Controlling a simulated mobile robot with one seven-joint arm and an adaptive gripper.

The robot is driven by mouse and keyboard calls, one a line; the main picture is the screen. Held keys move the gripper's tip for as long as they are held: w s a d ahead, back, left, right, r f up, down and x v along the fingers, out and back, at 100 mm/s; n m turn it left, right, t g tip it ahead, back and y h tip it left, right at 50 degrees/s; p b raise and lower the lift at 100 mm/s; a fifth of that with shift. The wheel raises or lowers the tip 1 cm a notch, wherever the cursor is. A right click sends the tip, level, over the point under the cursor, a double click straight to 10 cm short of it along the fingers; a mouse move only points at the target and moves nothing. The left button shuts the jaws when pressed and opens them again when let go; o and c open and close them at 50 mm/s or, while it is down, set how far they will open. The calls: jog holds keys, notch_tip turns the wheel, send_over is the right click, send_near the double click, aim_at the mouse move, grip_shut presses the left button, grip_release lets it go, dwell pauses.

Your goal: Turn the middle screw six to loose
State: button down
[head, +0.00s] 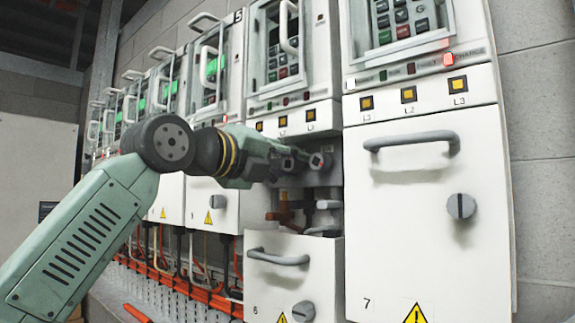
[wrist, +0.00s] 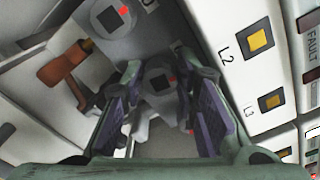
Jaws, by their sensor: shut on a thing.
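The middle screw (wrist: 158,82) is a grey block-like terminal with a dark square face and a red mark, seen between my fingers in the wrist view. My gripper (wrist: 160,100) is shut on it, one purple-lined finger on each side. In the head view my gripper (head: 284,163) reaches into the opening of drive 6 from the left. Another grey terminal with a red mark (wrist: 112,18) shows beyond the fingers in the wrist view. In the head view a terminal (head: 320,162) shows just right of my gripper. The fingers hide part of the held screw.
The lower cover of drive 6 (head: 282,278) hangs lowered below the opening. A copper-brown part (wrist: 70,72) lies beside the terminals. Drive 7's closed door (head: 420,225), with a handle and a lock, stands to the right. Orange cables (head: 190,288) run below left.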

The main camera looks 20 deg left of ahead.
jog(key=c, duration=1.3)
grip_release()
jog(key=shift+r, duration=0.1)
